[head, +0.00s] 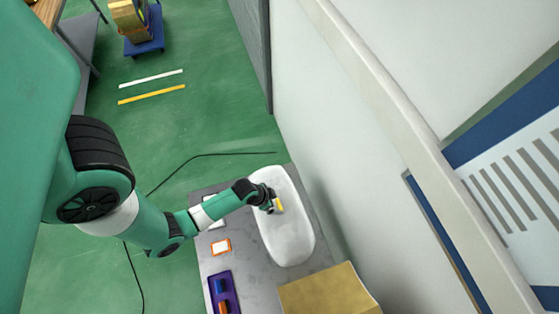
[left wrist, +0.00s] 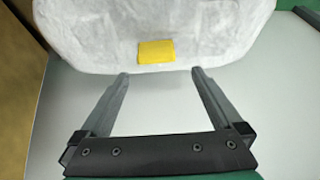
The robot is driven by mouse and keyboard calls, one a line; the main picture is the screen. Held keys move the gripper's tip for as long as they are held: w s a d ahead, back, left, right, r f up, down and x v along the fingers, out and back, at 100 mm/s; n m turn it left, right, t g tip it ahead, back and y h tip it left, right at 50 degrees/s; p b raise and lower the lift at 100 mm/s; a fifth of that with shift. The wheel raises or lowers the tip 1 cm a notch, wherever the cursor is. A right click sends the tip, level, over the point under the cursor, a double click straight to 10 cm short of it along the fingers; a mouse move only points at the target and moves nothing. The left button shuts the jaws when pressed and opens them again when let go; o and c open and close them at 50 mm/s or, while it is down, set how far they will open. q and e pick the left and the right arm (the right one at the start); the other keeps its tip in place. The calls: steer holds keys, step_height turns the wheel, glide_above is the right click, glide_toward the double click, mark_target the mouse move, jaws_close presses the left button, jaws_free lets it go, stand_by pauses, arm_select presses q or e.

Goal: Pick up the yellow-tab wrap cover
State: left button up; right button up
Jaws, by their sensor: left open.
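The wrap cover (head: 286,232) is a white, rounded, elongated piece lying on the grey table beside the wall. My right gripper is not in view.
On the grey table (head: 253,283) lie an orange-framed white item (head: 220,246) and a purple tray (head: 233,296) holding blue and orange pieces. A cardboard box (head: 325,292) stands at the near end. A white wall (head: 335,150) rises close on the right.

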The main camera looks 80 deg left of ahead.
mark_target(279, 205)
arm_select(q)
steer(key=shift+x, duration=0.8)
steer(key=x, duration=0.1)
steer(key=b+x, duration=0.1)
steer(key=x, duration=0.1)
steer(key=b+x, duration=0.1)
steer(key=x, duration=0.1)
steer(key=shift+s+d+f, duration=0.15)
steer(key=shift+s+d, duration=0.15)
steer(key=shift+s, duration=0.15)
steer(key=shift+w+f, duration=0.1)
jaws_close()
